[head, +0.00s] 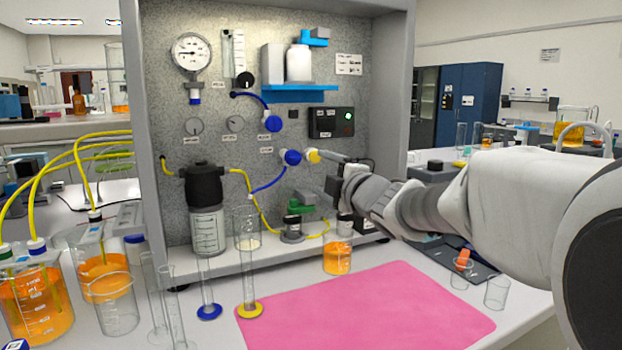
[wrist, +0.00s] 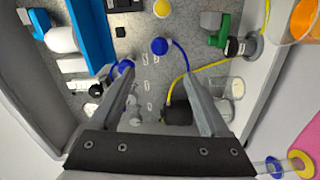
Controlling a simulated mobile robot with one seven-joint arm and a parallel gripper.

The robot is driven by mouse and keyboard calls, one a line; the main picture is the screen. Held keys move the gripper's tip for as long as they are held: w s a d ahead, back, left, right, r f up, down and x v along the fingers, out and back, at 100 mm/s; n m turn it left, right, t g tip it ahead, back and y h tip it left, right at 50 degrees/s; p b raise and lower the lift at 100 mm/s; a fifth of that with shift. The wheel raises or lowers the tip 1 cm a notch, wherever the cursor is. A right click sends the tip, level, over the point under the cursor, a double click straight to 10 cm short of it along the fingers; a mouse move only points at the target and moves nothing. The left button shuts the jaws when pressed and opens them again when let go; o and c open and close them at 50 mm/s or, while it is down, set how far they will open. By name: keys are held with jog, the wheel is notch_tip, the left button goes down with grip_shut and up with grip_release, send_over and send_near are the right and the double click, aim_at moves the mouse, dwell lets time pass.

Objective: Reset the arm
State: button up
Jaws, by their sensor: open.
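My gripper (head: 335,187) is in front of the grey speckled panel (head: 225,130) of the rig in the head view, at the end of my arm reaching in from the right. It is small there and partly hidden by its own body. In the wrist view my gripper (wrist: 159,78) has its two fingers spread wide apart with nothing between the tips. Beyond them lie the panel, a blue knob (wrist: 160,46) and a yellow knob (wrist: 162,8). In the head view the blue knob (head: 291,157) and yellow knob (head: 313,156) sit just left of and above the gripper.
A black-capped vessel (head: 205,190) hangs on the panel. Cylinders and orange beakers crowd the left bench. The pink mat (head: 365,310) is bare. Small glasses (head: 496,292) stand at right.

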jog(key=s+d+f+m+g+h, duration=0.25)
jog(key=s+d+m+h, duration=0.2)
jog(key=s+m, duration=0.25)
jog(key=s+d+f+m+g+h, duration=0.1)
jog(key=s+d+f+m+h, duration=0.25)
jog(key=s+d+m, duration=0.3)
jog(key=s+a+f+m+g, duration=0.1)
jog(key=s+f+m+g, duration=0.25)
jog(key=s, duration=0.45)
jog(key=s+a+f+m+g+y, duration=0.1)
jog(key=s+f+m+g, duration=0.1)
jog(key=s+f, duration=0.4)
jog(key=s+a+f+m+g, duration=0.15)
jog(key=s+f, duration=0.25)
jog(key=s, duration=0.5)
notch_tip(320, 180, up, 20)
jog(key=d+p, duration=0.1)
jog(key=p, duration=1.9)
jog(key=shift+w, duration=0.45)
